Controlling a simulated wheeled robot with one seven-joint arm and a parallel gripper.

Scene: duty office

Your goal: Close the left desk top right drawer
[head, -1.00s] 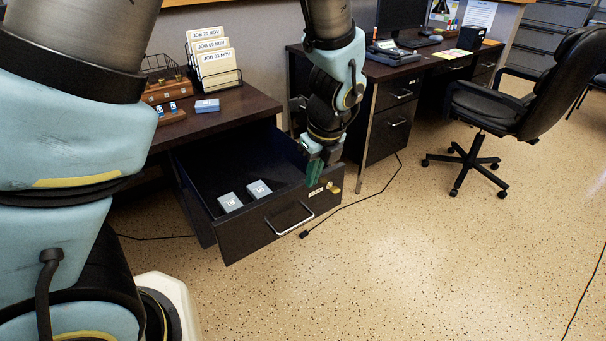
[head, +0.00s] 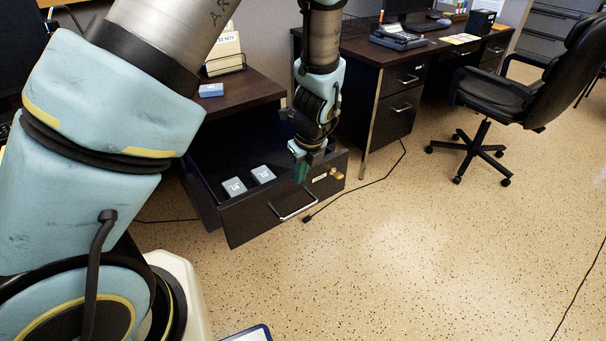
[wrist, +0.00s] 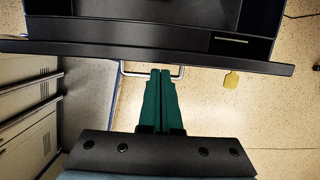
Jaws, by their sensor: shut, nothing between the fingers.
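The left desk's drawer stands pulled out, its dark front panel (head: 250,222) facing the open floor. Its metal bar handle (head: 299,207) is on that front and also shows in the wrist view (wrist: 127,72). My gripper (head: 301,178) is at the drawer front, above the handle in the head view. In the wrist view its green fingers (wrist: 160,72) are together and empty, their tips overlapping the handle bar. I cannot tell whether they touch it. Two small grey-blue boxes, one left (head: 234,187) and one right (head: 262,174), lie inside the drawer.
A yellow tag (wrist: 231,79) hangs at the drawer front. The left desk top (head: 245,92) holds a small blue box (head: 211,90). A second desk (head: 365,50) and a black chair (head: 510,85) stand right.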

